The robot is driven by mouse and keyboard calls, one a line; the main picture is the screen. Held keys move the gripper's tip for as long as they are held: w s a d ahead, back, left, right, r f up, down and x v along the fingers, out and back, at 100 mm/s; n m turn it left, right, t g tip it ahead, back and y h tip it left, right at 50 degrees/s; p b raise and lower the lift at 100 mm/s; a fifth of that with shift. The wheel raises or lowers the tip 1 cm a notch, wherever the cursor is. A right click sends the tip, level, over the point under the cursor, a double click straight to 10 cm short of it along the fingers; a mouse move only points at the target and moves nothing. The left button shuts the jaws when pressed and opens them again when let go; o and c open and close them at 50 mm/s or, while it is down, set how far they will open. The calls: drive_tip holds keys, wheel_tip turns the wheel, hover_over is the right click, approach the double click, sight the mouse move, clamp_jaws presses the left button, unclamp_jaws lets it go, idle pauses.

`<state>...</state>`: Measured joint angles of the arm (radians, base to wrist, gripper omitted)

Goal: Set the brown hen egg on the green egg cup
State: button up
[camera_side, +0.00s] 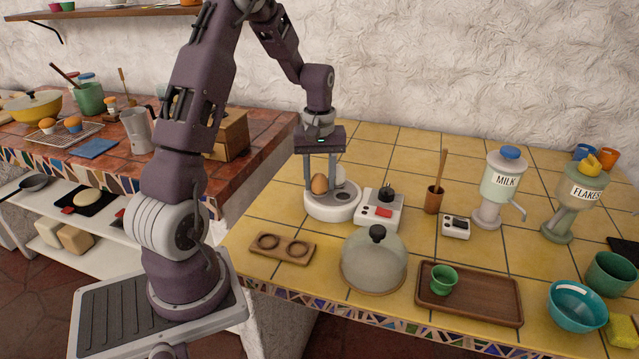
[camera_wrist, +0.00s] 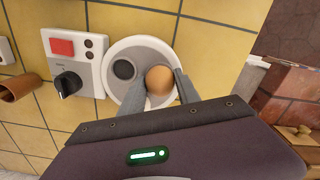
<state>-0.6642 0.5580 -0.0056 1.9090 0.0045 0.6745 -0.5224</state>
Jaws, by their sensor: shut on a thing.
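The brown hen egg (camera_side: 319,184) sits at the round white egg cooker (camera_side: 331,211), on the left part of its top. My gripper (camera_side: 321,184) reaches down from above and is shut on the egg, one finger on each side. In the wrist view the egg (camera_wrist: 159,80) shows between the two fingers (camera_wrist: 166,88), over the white cooker (camera_wrist: 128,48). I cannot tell whether the egg still touches the cooker. The green egg cup (camera_side: 443,280) stands on the brown wooden tray (camera_side: 490,303) at the front right, well apart from my gripper.
A white control box with a red button (camera_side: 380,210) adjoins the cooker. A glass dome (camera_side: 373,262) stands between the cooker and the tray. A wooden utensil pot (camera_side: 433,200), a small white device (camera_side: 455,227) and the milk dispenser (camera_side: 499,188) stand behind.

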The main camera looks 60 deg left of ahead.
sight(320, 173)
wheel_tip(320, 173, up, 8)
drive_tip(key=shift+r, duration=0.1)
drive_tip(key=shift+w+d+r, duration=0.55)
drive_tip(key=shift+d+r, duration=0.1)
drive_tip(key=shift+r, duration=0.15)
drive_tip(key=w+d+f+m, duration=0.1)
drive_tip(key=w+d+m, duration=0.25)
drive_tip(key=d, duration=1.25)
drive_tip(key=w+d+f+m, duration=0.2)
drive_tip(key=w+d+m, duration=0.15)
drive_tip(key=d, duration=1.25)
drive_tip(key=shift+n, duration=0.4)
drive_tip(key=shift+w+f, duration=0.2)
drive_tip(key=shift+f, duration=1.3)
drive_tip(key=shift+w+f, duration=0.2)
drive_tip(key=shift+f, duration=1.25)
drive_tip(key=shift+f, duration=0.1)
drive_tip(key=shift+f, duration=0.3)
drive_tip(key=shift+f, duration=0.55)
